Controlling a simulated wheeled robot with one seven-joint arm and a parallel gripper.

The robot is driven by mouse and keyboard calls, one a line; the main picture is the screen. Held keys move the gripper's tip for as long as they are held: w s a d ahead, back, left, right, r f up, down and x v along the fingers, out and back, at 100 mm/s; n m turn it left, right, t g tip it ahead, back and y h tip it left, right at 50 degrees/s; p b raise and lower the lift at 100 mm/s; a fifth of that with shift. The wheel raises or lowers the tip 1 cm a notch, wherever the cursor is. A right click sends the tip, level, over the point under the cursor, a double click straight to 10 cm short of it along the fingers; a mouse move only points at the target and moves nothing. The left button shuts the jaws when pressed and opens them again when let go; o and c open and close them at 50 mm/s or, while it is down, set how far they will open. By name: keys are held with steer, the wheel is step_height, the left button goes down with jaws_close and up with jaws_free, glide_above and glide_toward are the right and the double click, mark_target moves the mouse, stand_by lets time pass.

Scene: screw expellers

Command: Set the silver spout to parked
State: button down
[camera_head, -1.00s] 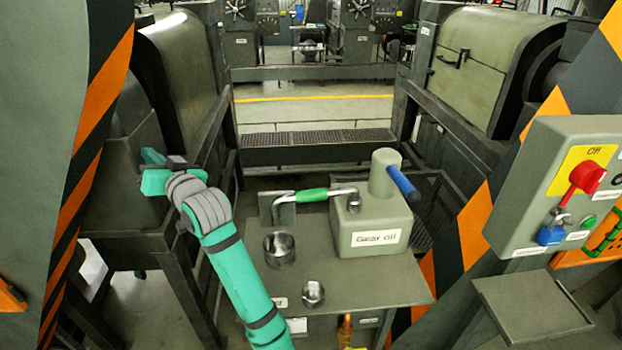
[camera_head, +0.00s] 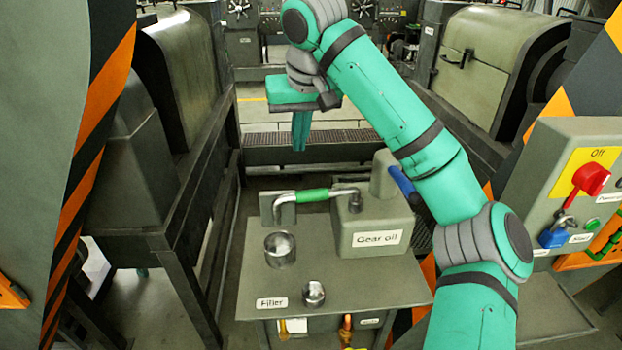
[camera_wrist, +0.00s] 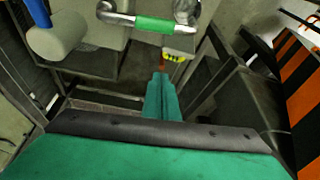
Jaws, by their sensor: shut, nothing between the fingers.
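The silver spout (camera_head: 345,194) is a bent pipe with a green sleeve (camera_head: 314,195). It runs left from the top of the grey gear oil box (camera_head: 368,240) to a small upright plate (camera_head: 285,209), where its far end bends down. It also shows along the top of the wrist view (camera_wrist: 118,17), with the green sleeve in the middle. My gripper (camera_head: 300,146) is shut and empty, pointing down above and behind the spout, apart from it. Its fingers show together in the wrist view (camera_wrist: 161,92), below the spout.
A metal cup (camera_head: 280,250) stands on the bench (camera_head: 375,290) in front of the spout's left end, with a smaller one (camera_head: 313,294) nearer. A blue handle (camera_head: 402,182) sticks out beside the box's grey cylinder (camera_head: 383,170). A switch panel (camera_head: 575,190) stands at right.

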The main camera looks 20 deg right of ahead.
steer(key=shift+s+d+r, duration=0.2)
steer(key=shift+s+d, duration=0.4)
steer(key=shift+f, duration=0.1)
step_height(320, 180, down, 10)
steer(key=shift+s, duration=0.25)
steer(key=shift+a, duration=0.2)
stand_by(0.4)
